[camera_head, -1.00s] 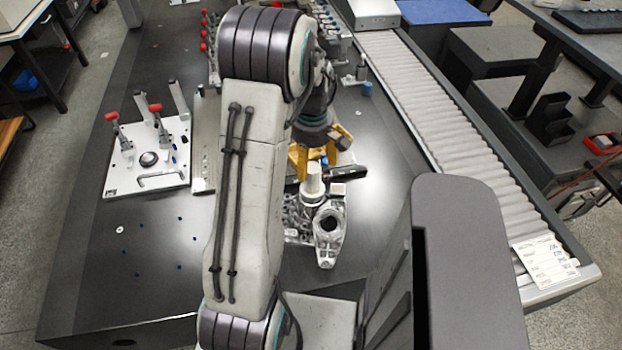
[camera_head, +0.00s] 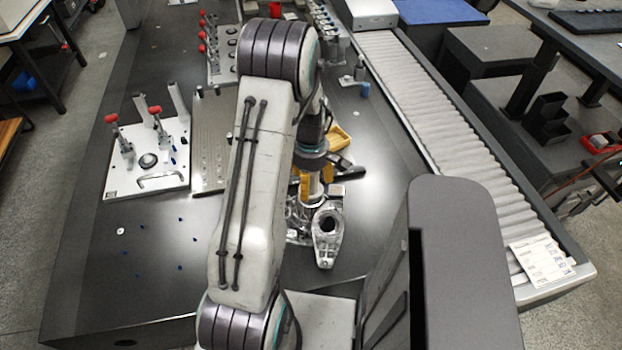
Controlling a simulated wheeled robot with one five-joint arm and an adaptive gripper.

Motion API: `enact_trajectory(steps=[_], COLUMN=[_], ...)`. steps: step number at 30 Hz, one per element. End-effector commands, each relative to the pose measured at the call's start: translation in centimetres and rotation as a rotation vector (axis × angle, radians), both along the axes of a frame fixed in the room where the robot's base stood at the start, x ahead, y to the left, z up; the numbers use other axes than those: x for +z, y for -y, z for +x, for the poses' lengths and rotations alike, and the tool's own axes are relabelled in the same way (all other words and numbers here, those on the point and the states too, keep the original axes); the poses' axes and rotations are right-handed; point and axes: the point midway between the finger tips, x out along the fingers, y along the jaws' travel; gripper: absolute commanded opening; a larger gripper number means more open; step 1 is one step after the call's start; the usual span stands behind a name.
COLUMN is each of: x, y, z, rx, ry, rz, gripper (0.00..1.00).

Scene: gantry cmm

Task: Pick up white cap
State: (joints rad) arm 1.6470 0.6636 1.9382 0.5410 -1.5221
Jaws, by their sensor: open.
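The white cap (camera_head: 314,184) is a pale upright cylinder on top of a grey metal casting (camera_head: 327,248) on the dark table. It shows below my gripper (camera_head: 316,186), partly covered by the fingers. My gripper points down over the cap with its yellow fingers apart, one on each side of it. The gripper is open. I cannot tell whether either finger touches the cap. My arm hides part of the casting's left side.
A yellow tray (camera_head: 340,137) and a black-handled tool (camera_head: 349,177) lie close behind and right of the gripper. A white fixture plate (camera_head: 122,180) with red-tipped clamps stands left. A roller conveyor (camera_head: 440,120) runs along the right. The front left table is mostly clear.

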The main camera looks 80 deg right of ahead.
Motion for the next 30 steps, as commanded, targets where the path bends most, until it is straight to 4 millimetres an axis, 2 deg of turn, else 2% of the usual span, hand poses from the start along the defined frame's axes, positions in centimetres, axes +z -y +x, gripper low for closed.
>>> enact_trajectory(steps=[11,27,30], x=[-0.64,-0.61,-0.61], y=[0.02,0.02,0.02], z=[0.0,0.01,0.02], rx=[-0.001,0.0,0.0], ry=[0.0,0.0,0.0], rz=[-0.001,-0.001,-0.001], gripper=[0.71,0.22,0.17])
